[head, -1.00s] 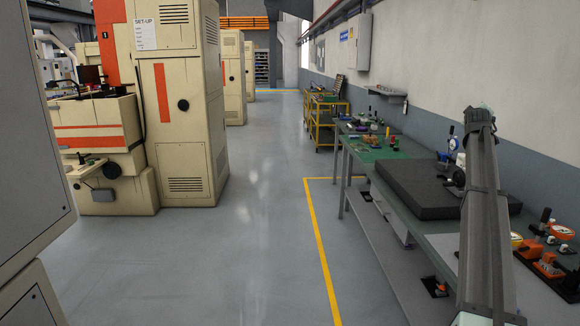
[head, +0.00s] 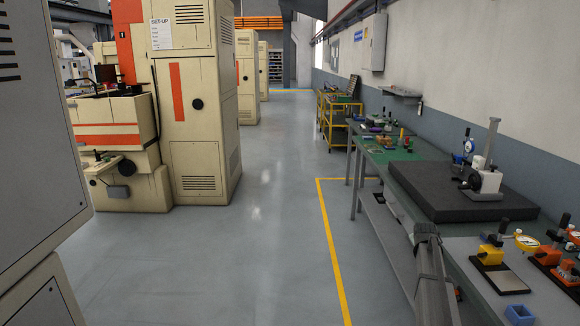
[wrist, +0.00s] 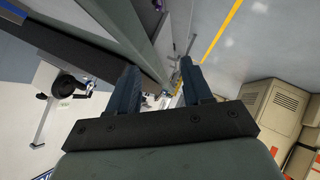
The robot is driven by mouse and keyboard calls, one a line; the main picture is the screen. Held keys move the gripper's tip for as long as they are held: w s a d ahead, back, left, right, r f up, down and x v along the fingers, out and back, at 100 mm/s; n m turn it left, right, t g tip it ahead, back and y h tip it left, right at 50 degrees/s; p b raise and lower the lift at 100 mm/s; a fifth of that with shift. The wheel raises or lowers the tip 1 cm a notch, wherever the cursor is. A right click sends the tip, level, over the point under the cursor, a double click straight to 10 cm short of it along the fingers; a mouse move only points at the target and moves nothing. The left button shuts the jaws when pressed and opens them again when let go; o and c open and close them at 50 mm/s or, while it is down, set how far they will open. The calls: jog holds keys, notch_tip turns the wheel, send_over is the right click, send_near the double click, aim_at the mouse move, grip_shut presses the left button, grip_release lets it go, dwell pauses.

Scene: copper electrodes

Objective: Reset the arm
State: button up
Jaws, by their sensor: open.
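My gripper (wrist: 159,66) shows in the wrist view with its two dark fingers apart. Nothing is visible held between them. The gap looks onto the floor and parts of the workshop beyond. In the head view my arm is low at the right, alongside the front edge of the workbench; I cannot make out the fingers there. No copper electrode can be made out in either view.
The green-topped workbench (head: 405,150) runs along the right wall. It bears a dark granite plate (head: 440,190) with a measuring stand (head: 488,165), and small holders (head: 497,275). Cream machines (head: 195,110) stand left. The grey floor (head: 240,260) between is clear.

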jog(key=s+a+f+g+y, duration=0.1)
jog(key=s+a+f+g, duration=0.1)
jog(key=s+a+f, duration=0.8)
jog(key=s+a+f+m+g+y, duration=0.1)
jog(key=s+a+f+g, duration=0.25)
jog(key=s+f, duration=0.75)
jog(key=s+a+f+g+y, duration=0.2)
jog(key=s+a+f, duration=0.45)
jog(key=f, duration=0.85)
jog(key=s+a+f+g, duration=0.2)
jog(key=s+a+f, duration=0.2)
jog(key=s, duration=0.5)
jog(key=s+a+f+g, duration=0.2)
jog(key=s+a+f, duration=0.2)
jog(key=s, duration=0.5)
jog(key=s+a+f+g, duration=0.1)
jog(key=s+a+g, duration=0.1)
jog(key=s, duration=1)
jog(key=s+a+m+g+y, duration=0.1)
jog(key=s+a+g, duration=0.2)
jog(key=s, duration=0.9)
jog(key=shift+a+f+m, duration=0.3)
jog(key=shift+a+f, duration=0.1)
